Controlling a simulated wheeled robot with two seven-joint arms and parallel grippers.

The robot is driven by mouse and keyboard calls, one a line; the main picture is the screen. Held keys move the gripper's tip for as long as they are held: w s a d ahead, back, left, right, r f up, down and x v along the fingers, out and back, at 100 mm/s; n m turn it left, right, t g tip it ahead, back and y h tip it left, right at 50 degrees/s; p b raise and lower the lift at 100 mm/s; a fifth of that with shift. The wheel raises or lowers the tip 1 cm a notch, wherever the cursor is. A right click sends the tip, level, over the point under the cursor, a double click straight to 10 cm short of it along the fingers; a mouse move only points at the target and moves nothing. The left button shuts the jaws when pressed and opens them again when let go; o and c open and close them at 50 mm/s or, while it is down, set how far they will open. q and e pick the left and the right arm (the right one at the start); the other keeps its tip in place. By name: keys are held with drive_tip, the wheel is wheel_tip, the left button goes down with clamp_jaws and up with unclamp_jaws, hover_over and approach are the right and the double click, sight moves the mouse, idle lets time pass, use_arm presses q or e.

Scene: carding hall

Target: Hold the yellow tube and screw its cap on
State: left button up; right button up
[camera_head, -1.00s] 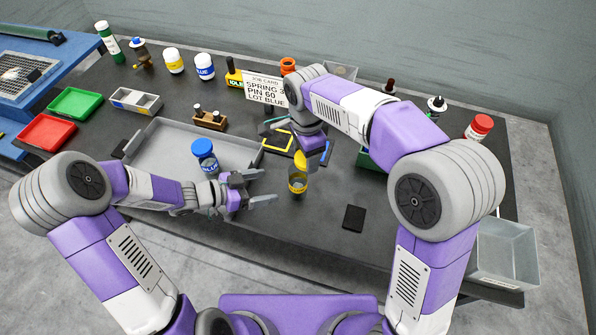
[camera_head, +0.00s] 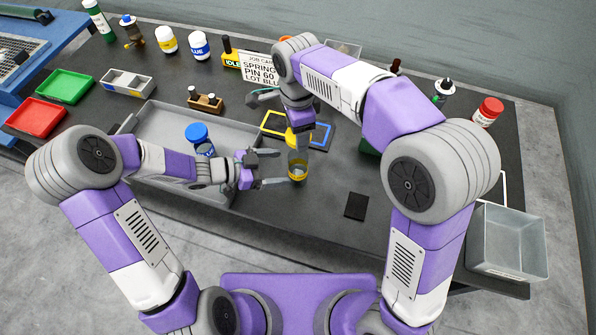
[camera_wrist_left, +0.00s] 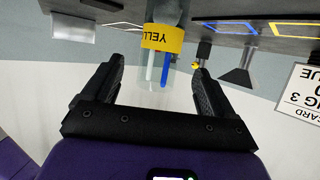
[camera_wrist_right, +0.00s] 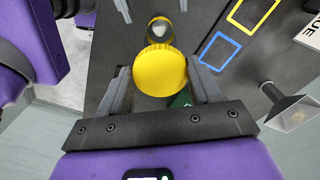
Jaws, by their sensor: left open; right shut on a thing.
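The yellow tube (camera_head: 298,170) is clear with a yellow band and stands upright on the dark table right of the grey tray. My left gripper (camera_head: 279,168) is open beside it, its fingers pointing at the tube. In the left wrist view the tube's yellow band (camera_wrist_left: 162,38) shows upside down, and the clear body lies between or just beyond the open fingers. My right gripper (camera_wrist_right: 160,82) is shut on the yellow cap (camera_wrist_right: 160,68). In the head view the cap (camera_head: 296,139) is right above the tube's mouth; I cannot tell whether they touch.
A blue-capped tube (camera_head: 198,137) stands in the grey tray (camera_head: 235,132). Yellow and blue outlined squares (camera_head: 320,134) lie behind the yellow tube. A small black pad (camera_head: 356,206) lies to its right. A job card (camera_head: 262,70) and several bottles line the back.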

use_arm(q)
drive_tip(key=x, duration=0.7)
drive_tip(key=shift+f, duration=0.1)
drive_tip(key=c, duration=1.5)
use_arm(e)
drive_tip(key=shift+f, duration=2.5)
drive_tip(key=shift+f, duration=0.1)
drive_tip(key=shift+f, duration=0.8)
drive_tip(key=shift+f, duration=0.55)
use_arm(q)
clamp_jaws()
use_arm(e)
drive_tip(key=m, duration=0.6)
drive_tip(key=shift+w+m, duration=0.15)
drive_tip(key=shift+m, duration=0.15)
